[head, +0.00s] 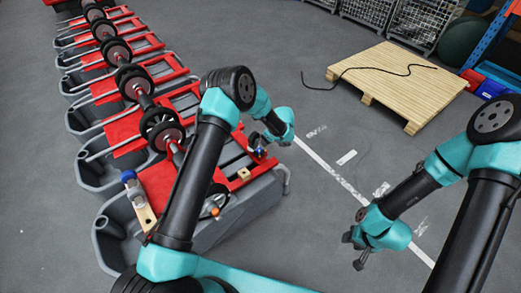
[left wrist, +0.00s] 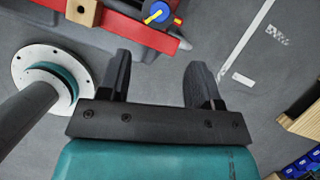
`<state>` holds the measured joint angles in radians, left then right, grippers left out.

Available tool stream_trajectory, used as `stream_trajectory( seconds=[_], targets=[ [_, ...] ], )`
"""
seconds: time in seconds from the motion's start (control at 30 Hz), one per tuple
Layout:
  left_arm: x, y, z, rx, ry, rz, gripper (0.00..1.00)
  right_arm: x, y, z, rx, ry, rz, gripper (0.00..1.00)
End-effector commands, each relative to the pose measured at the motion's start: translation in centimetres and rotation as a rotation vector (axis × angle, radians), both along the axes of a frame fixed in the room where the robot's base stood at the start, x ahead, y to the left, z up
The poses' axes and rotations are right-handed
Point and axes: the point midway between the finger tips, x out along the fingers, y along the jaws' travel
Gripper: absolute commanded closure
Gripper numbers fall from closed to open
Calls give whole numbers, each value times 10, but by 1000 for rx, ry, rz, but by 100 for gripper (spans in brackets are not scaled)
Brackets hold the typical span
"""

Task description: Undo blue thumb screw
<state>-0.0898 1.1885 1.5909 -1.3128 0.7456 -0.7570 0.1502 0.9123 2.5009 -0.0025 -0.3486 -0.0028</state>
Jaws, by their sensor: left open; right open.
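The blue thumb screw (left wrist: 156,12) shows at the top of the left wrist view, a round blue knob with yellow parts beside a red plate. It also shows small in the head view (head: 261,152) at the right end of the nearest tank. My left gripper (left wrist: 158,62) is open and empty. Its two dark fingers point toward the knob, with a gap of bare floor showing between them and it; they do not touch it. My right gripper (head: 352,250) is open and empty over the bare floor at the right, far from the tank.
The nearest grey tank (head: 115,262) with red covers is the front of a row running to the back left. A wooden block (left wrist: 84,10) sits left of the knob. A wooden pallet (head: 400,82) with a black cable lies at the back right. Floor between is clear.

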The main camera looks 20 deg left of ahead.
Motion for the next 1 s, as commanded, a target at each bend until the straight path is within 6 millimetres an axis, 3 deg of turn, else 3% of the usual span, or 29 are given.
stream_trajectory(
  seconds=[0.6,0.8,1.0],
  targets=[
    [16,37,-97,0,0,1,42,0,0,0,0,0,0,57],
    [19,43,-114,0,-1,2,42,0,0,0,0,0,0,57],
    [20,44,-116,-1,-2,1,42,0,0,0,0,0,0,57]
  ],
)
